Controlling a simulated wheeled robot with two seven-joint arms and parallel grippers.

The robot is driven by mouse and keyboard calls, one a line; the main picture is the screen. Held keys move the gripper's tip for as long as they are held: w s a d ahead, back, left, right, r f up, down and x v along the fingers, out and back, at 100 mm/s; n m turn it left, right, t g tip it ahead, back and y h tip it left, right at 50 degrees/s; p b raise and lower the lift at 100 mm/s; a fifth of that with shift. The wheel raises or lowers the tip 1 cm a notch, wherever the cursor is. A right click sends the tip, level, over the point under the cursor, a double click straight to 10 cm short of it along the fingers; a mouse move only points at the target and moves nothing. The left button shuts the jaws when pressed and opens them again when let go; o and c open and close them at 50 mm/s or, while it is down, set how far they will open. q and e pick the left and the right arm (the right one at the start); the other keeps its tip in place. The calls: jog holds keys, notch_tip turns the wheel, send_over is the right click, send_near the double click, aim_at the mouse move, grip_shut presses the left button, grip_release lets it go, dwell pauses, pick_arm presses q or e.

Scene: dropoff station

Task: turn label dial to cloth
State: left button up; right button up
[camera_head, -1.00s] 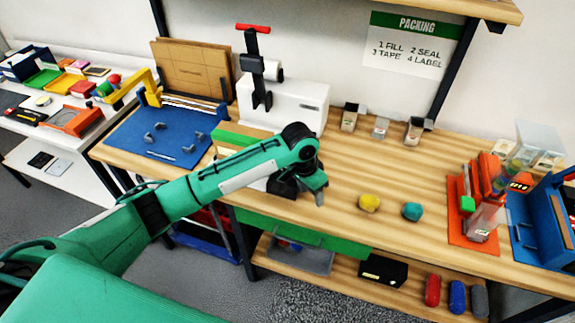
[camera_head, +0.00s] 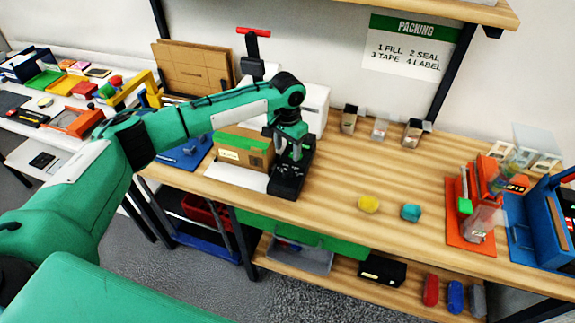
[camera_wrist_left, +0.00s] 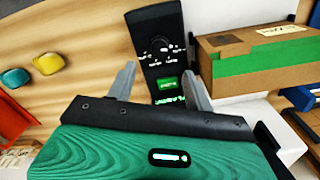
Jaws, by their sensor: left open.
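The label dial (camera_wrist_left: 161,45) is a small round black knob on the black label unit (camera_wrist_left: 152,20), with a ring of small white markings too small to read. I cannot tell which word it points to. A lit green panel (camera_wrist_left: 167,84) sits below it. In the head view the label unit (camera_head: 288,185) stands at the table's front edge, under my left gripper (camera_head: 293,152). In the left wrist view my left gripper (camera_wrist_left: 160,82) is open and empty, its fingers either side of the unit's lower part, with the dial beyond the fingertips. My right gripper is not in view.
A cardboard box with green tape (camera_head: 245,152) stands just left of the label unit. Behind are a white machine (camera_head: 316,105) and several small bins (camera_head: 380,128). A yellow object (camera_head: 368,204) and a teal one (camera_head: 411,212) lie right, with clear tabletop between.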

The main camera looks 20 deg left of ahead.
aim_at(287, 170)
pick_arm(q)
notch_tip(287, 170, down, 9)
jog(key=shift+p, duration=1)
jog(key=c, duration=1)
